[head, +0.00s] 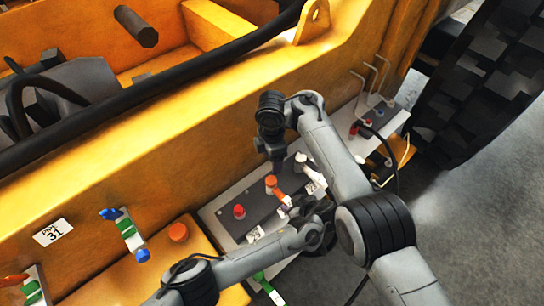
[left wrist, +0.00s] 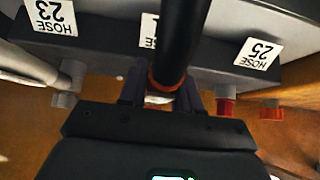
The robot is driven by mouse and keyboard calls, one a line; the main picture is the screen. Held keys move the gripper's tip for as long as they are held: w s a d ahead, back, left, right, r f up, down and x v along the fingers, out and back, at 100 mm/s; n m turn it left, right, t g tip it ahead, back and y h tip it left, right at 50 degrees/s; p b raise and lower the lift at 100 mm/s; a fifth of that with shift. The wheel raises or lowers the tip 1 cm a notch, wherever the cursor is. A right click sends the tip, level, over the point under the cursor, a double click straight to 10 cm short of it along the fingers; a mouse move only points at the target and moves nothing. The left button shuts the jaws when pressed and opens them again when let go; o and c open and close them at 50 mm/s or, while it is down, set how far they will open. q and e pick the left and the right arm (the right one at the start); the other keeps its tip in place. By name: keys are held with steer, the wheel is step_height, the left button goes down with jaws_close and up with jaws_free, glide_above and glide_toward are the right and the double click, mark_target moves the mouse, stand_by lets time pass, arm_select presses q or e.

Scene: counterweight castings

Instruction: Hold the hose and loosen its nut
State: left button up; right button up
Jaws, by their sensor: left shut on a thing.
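A black hose (left wrist: 182,35) runs down between the fingers of my left gripper (left wrist: 161,93) in the left wrist view. The fingers are shut around it, close to an orange collar (left wrist: 165,86); I cannot tell if that collar is the nut. In the head view my left gripper (head: 300,208) is low at the panel (head: 262,205), beside an orange fitting (head: 271,181), and its fingertips are partly hidden. My right gripper (head: 277,158) points down just above the panel, near the orange and white fittings. Its fingers are too small to tell open from shut.
Labels HOSE 23 (left wrist: 50,15) and HOSE 25 (left wrist: 257,53) flank the hose; the middle label is partly covered. A red fitting (head: 239,211) stands on the panel. The yellow machine frame (head: 160,130) rises behind, and a big tyre (head: 480,90) stands at right.

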arm_select(q)
steer(key=o, duration=1.1)
